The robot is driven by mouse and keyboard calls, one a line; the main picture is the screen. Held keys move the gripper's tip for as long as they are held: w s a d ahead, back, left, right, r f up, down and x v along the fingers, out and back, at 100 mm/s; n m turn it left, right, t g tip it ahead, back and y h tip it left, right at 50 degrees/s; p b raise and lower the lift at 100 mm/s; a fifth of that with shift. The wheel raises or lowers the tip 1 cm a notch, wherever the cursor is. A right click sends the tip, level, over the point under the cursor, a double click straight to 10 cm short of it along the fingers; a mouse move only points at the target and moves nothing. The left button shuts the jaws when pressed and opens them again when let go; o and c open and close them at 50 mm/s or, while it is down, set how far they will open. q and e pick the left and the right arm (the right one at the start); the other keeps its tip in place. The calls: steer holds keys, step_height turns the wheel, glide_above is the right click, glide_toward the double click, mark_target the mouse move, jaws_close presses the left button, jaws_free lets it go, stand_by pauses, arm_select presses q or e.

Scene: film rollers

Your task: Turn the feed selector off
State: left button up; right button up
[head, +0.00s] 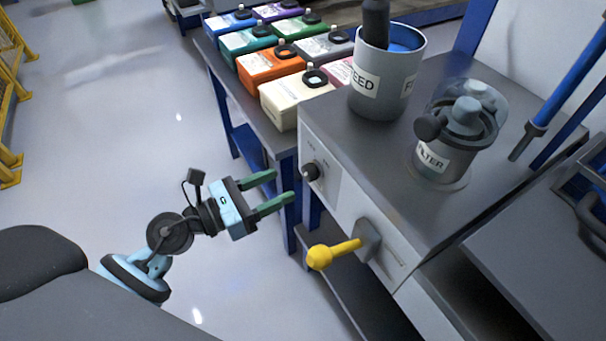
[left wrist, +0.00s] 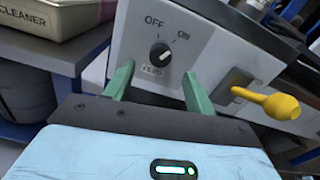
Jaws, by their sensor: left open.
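The feed selector (head: 311,171) is a small black knob on the pale front panel (head: 320,185) of the machine. In the left wrist view the selector (left wrist: 160,54) sits between OFF at upper left and ON at upper right, above a FEED label (left wrist: 153,71). Its pale mark seems to lean toward ON. My left gripper (head: 283,187) is open and empty, its green fingers pointing at the panel just short of the knob. In the left wrist view the fingertips (left wrist: 158,70) straddle the knob's position, apart from it. My right gripper is not in view.
A yellow-handled lever (head: 333,254) juts from the panel to the right of the knob. A FEED bucket (head: 385,85) and a FILTER housing (head: 450,135) stand on top. Several coloured containers (head: 273,62) sit on the bench at left. Open floor (head: 110,120) lies left.

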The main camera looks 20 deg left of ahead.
mark_target(304, 174)
arm_select(q)
steer(key=x, duration=0.6)
steer(key=shift+w+d, duration=0.2)
steer(key=shift+d, duration=0.05)
steer(key=shift+c, duration=0.2)
steer(key=c, duration=0.9)
